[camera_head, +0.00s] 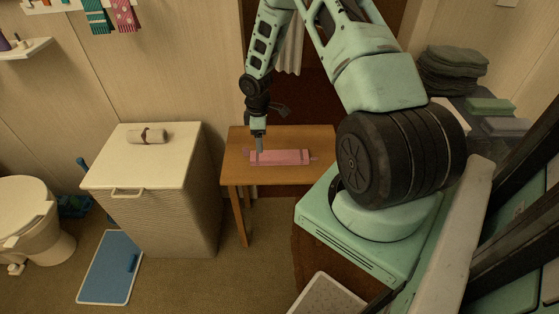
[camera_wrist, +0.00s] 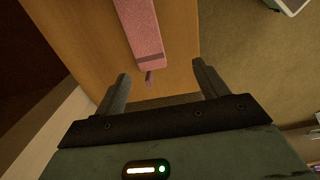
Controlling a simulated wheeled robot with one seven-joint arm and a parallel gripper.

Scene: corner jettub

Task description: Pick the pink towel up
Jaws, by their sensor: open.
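The pink towel (camera_head: 284,157) is a long folded strip lying flat on a small wooden table (camera_head: 236,176). A darker band crosses it near each end. In the wrist view the towel (camera_wrist: 141,30) runs up from the centre, with its near end just ahead of the fingers. My gripper (camera_head: 259,148) is above the towel's left end in the head view. In the wrist view my gripper (camera_wrist: 160,85) is open, its two fingers apart with nothing between them but a small thin tip beyond the towel's end. I cannot tell the exact height above the towel.
A white hamper (camera_head: 165,205) with a rolled towel (camera_head: 147,136) on its lid stands left of the table. A toilet (camera_head: 30,215) and a blue mat (camera_head: 110,266) are further left. Dark folded towels (camera_head: 453,70) are stacked at the right. The table around the towel is bare.

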